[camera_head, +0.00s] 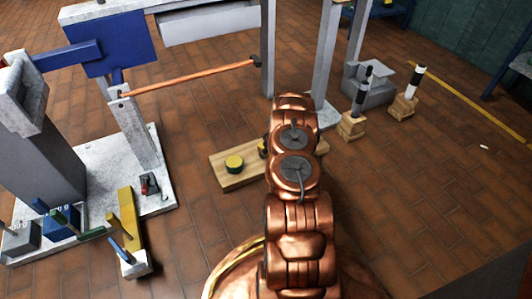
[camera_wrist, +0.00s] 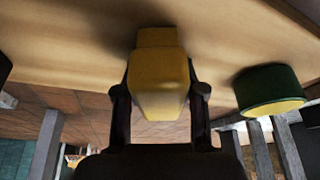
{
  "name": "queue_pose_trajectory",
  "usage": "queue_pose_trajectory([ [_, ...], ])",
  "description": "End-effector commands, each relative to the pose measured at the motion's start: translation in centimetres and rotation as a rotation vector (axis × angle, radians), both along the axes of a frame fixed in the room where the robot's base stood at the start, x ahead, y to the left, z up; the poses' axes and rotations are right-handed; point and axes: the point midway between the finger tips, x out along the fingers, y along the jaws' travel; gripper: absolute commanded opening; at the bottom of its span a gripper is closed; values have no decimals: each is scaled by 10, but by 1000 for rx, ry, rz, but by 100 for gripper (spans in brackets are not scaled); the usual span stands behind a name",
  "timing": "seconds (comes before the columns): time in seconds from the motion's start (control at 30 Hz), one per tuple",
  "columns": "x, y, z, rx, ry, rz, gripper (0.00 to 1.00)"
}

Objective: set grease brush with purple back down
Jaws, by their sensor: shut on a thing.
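In the wrist view my gripper (camera_wrist: 160,100) is shut on a yellow blocky thing (camera_wrist: 158,82), with one dark finger on each side. I see no purple on it and no bristles, so I cannot tell from its look that it is the grease brush. Its far end is at or very close to the pale wooden board (camera_wrist: 60,45), with a shadow beside it; I cannot tell if it touches. In the head view my copper arm hides most of the gripper and its load over the board (camera_head: 226,181).
A short green cylinder with a yellow end (camera_wrist: 268,92) stands on the board beside the gripper; the head view shows it too (camera_head: 234,163). A white-grey stand with an orange bar (camera_head: 190,77) is behind. Two striped posts on wooden blocks (camera_head: 403,105) stand right.

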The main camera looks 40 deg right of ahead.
Motion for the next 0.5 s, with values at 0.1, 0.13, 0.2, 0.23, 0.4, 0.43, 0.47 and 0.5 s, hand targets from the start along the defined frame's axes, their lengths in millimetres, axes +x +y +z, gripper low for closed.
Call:
queue_pose_trajectory([
  [0.1, 0, 0, -4, 0, 0, 0, 2],
  [0.13, 0, 0, -3, 0, 0, 0, 42],
  [0.2, 0, 0, -3, 0, 0, 0, 49],
  [0.23, 0, 0, -3, 0, 0, 0, 52],
  [0.4, 0, 0, -3, 0, 0, 1, 65],
  [0.43, 0, 0, -2, 0, 0, 1, 65],
  [0.47, 0, 0, -3, 0, 0, 1, 65],
  [0.5, 0, 0, -3, 0, 0, 1, 65],
])
